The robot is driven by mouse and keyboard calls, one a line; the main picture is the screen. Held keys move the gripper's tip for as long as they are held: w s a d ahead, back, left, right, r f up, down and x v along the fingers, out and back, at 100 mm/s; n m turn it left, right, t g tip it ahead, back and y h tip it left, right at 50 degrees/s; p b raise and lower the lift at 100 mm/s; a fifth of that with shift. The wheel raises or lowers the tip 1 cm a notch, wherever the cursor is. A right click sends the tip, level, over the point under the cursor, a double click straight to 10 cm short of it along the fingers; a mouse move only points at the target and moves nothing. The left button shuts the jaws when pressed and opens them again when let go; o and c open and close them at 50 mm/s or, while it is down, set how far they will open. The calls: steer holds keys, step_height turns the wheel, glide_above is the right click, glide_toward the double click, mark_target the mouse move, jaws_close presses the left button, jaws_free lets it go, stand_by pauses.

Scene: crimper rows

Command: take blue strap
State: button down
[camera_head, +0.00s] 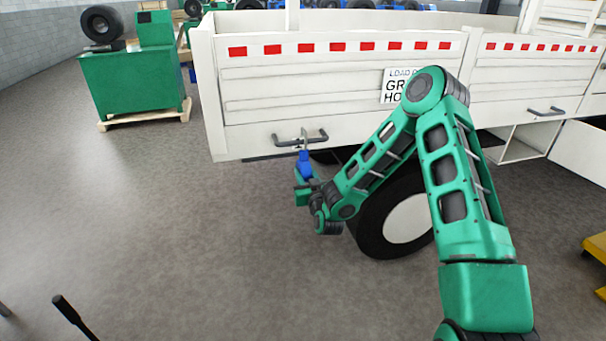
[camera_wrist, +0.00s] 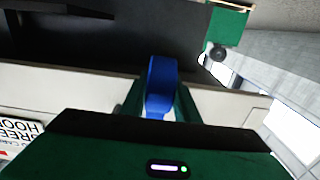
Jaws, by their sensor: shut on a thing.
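The blue strap (camera_head: 305,163) is at the lower edge of the white truck bed's side, just below a dark handle bar (camera_head: 290,141). A thin metal piece (camera_head: 304,136) shows above it, in front of or on the bar; I cannot tell whether it hooks over it. My gripper (camera_head: 303,177) is below the strap and shut on it. In the wrist view the blue strap (camera_wrist: 161,86) stands as a band between the two green fingers of my gripper (camera_wrist: 158,102). The fingers' contact faces are partly hidden by the strap and the gripper body.
The white truck side (camera_head: 340,80) with red marks fills the back, and a wheel (camera_head: 405,220) is right of my gripper, partly behind my arm. A green machine (camera_head: 130,85) stands on a pallet at the left.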

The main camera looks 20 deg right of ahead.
steer(key=s, duration=1.1)
stand_by(0.7)
steer(key=shift+s, duration=0.1)
